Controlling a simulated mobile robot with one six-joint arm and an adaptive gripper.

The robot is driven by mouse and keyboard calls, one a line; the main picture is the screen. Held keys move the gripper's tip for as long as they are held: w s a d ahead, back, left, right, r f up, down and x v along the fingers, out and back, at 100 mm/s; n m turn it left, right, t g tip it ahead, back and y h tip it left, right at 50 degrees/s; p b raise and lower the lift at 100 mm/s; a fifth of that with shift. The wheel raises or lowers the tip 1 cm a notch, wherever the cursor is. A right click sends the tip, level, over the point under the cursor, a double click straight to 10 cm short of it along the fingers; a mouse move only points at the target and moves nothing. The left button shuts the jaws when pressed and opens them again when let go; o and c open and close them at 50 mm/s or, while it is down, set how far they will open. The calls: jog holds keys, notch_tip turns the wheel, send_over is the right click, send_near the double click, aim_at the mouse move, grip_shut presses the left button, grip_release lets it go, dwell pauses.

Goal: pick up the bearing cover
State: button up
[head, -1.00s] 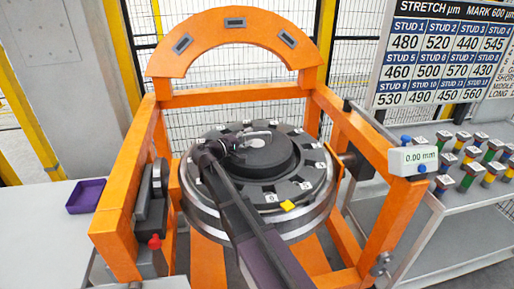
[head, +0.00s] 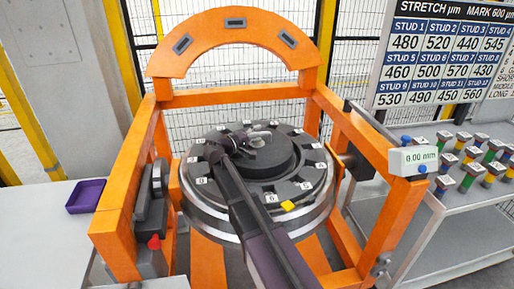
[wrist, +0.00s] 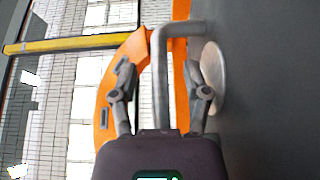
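The bearing cover (head: 266,158) appears as a dark grey round hub on top of the flat-lying wheel assembly in the head view. A light grey bent bar handle (wrist: 160,75) stands on it. In the wrist view this handle runs between the fingers of my gripper (wrist: 161,75), with gaps on both sides. My gripper is open. A pale metal disc (wrist: 214,76) sits beside the handle, partly behind the right finger. In the head view my gripper (head: 246,138) is at the handle's left end, small and partly hidden by my arm.
An orange gantry frame (head: 235,95) with an arch surrounds the wheel. A purple tray (head: 87,196) lies on the left table. A yellow marker (head: 288,206) lies on the wheel's ring.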

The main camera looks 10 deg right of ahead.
grip_shut()
jog(key=shift+r, duration=0.15)
notch_tip(320, 180, up, 10)
jog(key=p, duration=1)
dwell(0.8)
